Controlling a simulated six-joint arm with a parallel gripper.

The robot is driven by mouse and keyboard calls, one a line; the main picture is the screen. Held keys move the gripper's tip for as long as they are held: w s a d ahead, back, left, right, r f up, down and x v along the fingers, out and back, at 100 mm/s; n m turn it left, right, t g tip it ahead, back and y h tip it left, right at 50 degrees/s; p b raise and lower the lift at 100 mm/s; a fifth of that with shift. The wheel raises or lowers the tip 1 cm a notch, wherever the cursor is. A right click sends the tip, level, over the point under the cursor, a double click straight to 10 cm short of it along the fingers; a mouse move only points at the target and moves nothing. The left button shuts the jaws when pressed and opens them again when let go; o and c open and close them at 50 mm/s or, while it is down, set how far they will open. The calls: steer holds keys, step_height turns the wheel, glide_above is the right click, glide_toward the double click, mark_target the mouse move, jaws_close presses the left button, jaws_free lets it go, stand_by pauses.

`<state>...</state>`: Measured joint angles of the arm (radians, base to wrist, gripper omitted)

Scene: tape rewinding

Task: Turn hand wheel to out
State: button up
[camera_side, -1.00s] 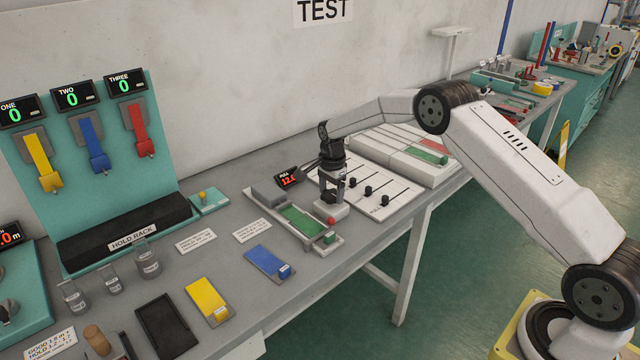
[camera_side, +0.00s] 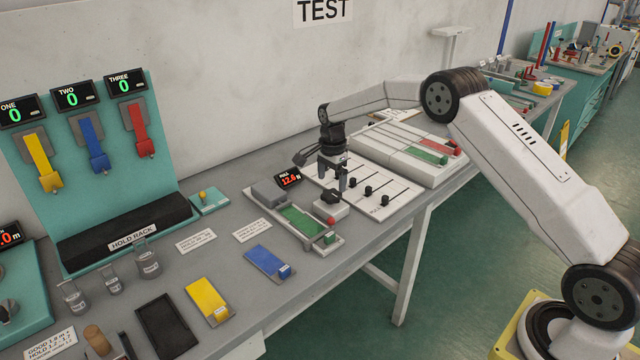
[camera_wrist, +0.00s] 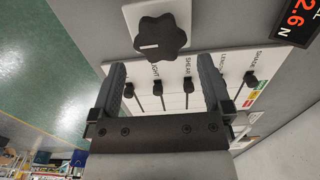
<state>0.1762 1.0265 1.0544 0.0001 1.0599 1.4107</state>
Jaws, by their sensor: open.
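The hand wheel (camera_wrist: 161,37) is a black lobed knob with a white mark, on a pale square base. In the side view the hand wheel (camera_side: 331,196) sits on its light box beside the slider panel. A red button or knob (camera_side: 331,220) is at the box's front. My gripper (camera_side: 342,183) is above and slightly right of the wheel, pointing down, clear of it. In the wrist view my gripper (camera_wrist: 162,85) is open and empty, with the wheel beyond its fingertips. No "out" label is readable.
A white panel with black sliders (camera_side: 400,196) lies just right of the wheel. A red-lit PULL display (camera_side: 288,179) reads about 12.6 N. A pale unit (camera_side: 408,150) stands behind.

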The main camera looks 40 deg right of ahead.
mark_target(331, 194)
steer(key=shift+r, duration=1.85)
steer(key=shift+s+a+r+n, duration=0.25)
steer(key=shift+s+a+n, duration=0.1)
steer(key=shift+s+n, duration=0.05)
steer(key=s+a+n+t, duration=0.1)
steer(key=s+a+n, duration=0.2)
steer(key=s, duration=0.7)
steer(key=s+a+n, duration=0.3)
steer(key=s+n, duration=0.5)
steer(key=s, duration=0.2)
steer(key=s+a+r+n+t, duration=0.1)
steer(key=s+a+n, duration=0.2)
steer(key=s+n, duration=0.3)
steer(key=s, duration=0.4)
steer(key=shift+a+t, duration=0.3)
steer(key=shift+a, duration=0.1)
